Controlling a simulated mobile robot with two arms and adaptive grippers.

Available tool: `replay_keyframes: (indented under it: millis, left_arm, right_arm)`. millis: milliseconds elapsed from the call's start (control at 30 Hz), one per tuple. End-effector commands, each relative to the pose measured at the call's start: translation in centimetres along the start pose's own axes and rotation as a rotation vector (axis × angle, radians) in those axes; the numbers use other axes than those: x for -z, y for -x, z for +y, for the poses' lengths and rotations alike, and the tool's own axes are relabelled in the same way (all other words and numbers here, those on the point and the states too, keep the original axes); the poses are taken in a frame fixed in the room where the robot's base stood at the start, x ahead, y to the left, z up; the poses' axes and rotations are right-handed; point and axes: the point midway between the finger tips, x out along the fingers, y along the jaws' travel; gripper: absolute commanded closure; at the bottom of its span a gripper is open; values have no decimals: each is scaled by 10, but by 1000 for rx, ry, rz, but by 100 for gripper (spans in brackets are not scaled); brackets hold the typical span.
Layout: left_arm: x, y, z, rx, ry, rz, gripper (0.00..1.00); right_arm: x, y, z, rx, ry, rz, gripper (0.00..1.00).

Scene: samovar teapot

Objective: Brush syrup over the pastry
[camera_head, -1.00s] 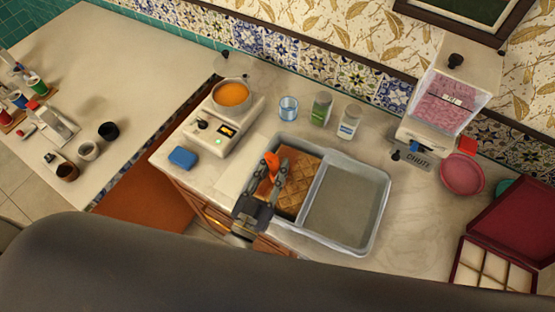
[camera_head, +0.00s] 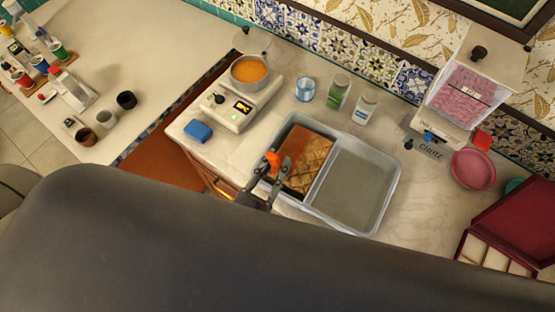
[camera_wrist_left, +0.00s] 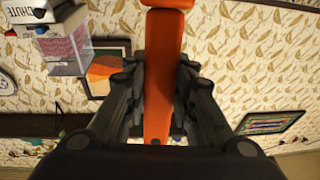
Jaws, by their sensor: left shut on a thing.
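The pastry (camera_head: 315,157) lies in the left compartment of a grey metal tray (camera_head: 372,226). Its far part is darker and smoother; the nearer part shows a paler scored pattern. My left gripper (camera_head: 274,172) is at the pastry's left edge, shut on the orange handle of the brush (camera_head: 271,158). The handle fills the middle of the left wrist view (camera_wrist_left: 158,85), between the fingers. The brush's bristles are hidden, so contact with the pastry cannot be told. A pan of orange syrup (camera_head: 249,70) stands on a white burner unit (camera_head: 232,118). My right gripper is out of view.
The tray's right compartment (camera_head: 355,190) is empty. A blue sponge (camera_head: 198,131), a glass (camera_head: 305,89) and two jars (camera_head: 338,91) stand around it. A chute machine (camera_head: 462,100), pink bowl (camera_head: 473,169) and red box (camera_head: 515,215) are at the right.

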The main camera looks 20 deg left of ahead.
Motion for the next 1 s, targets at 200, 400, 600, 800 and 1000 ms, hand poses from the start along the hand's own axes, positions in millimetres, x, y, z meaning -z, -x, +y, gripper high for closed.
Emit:
replay_keyframes:
  millis: [200,400,600,800,1000]
  left_arm:
    - [-3,-20,0,2,0,3,100]
    - [-7,-35,0,1,0,2,100]
    - [-9,-42,0,1,0,2,100]
    - [-13,-60,0,2,0,3,100]
    - [-15,-72,0,1,0,1,100]
  right_arm:
    - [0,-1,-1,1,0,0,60]
    - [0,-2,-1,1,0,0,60]
    - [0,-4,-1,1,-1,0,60]
    - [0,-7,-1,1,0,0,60]
    - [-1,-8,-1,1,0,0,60]
